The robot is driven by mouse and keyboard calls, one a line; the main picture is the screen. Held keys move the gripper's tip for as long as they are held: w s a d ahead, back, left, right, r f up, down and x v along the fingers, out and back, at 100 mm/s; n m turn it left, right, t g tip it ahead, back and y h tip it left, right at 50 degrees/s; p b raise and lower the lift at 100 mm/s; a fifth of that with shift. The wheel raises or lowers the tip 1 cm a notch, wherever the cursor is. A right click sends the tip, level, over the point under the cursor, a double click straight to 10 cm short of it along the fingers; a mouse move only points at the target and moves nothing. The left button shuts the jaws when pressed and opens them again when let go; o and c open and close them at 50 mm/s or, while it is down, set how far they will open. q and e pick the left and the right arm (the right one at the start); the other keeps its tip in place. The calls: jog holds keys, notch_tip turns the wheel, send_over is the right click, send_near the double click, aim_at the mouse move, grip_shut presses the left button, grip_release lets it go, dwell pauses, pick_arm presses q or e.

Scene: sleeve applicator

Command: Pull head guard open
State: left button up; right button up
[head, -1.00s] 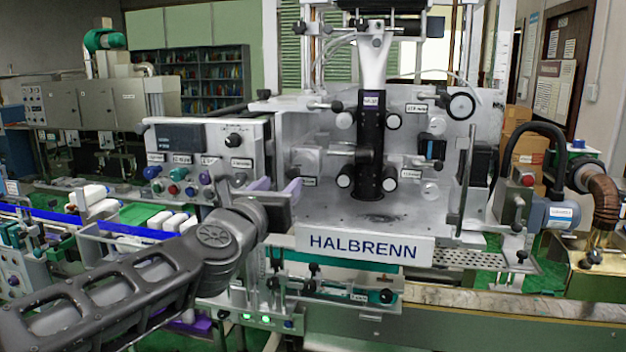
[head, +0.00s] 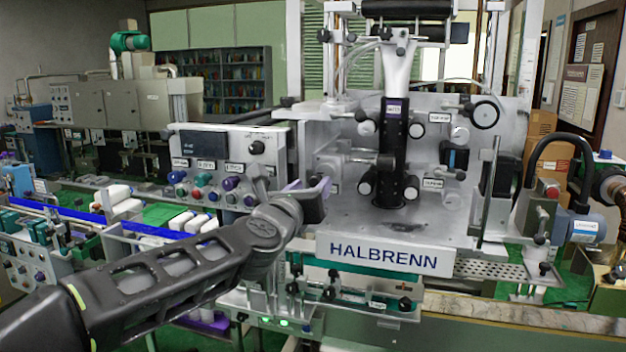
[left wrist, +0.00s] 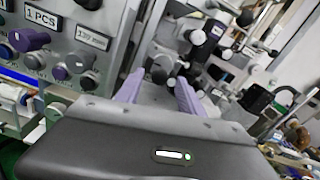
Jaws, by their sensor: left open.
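The labelling machine marked HALBRENN (head: 384,254) stands in the middle of the head view, with its black sleeve head column (head: 393,150) above a grey deck. A slim upright bar with a handle (head: 487,190) stands at the right of the head bay; it may be the edge of the head guard. A clear panel cannot be made out. My left gripper (head: 292,188) is open and empty at the left front of the bay, beside the control panel. Its purple fingers also show apart in the left wrist view (left wrist: 160,92), pointing towards the head. My right gripper is out of view.
The control panel (head: 228,165) with knobs and buttons is close on the left of my gripper. A conveyor with white bottles (head: 125,208) runs at the left. A blue-grey motor (head: 574,224) and black hose stand at the right. The deck front is clear.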

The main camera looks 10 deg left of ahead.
pick_arm(q)
jog(key=shift+w, duration=1)
jog(key=shift+c, duration=0.3)
grip_shut()
dwell(0.4)
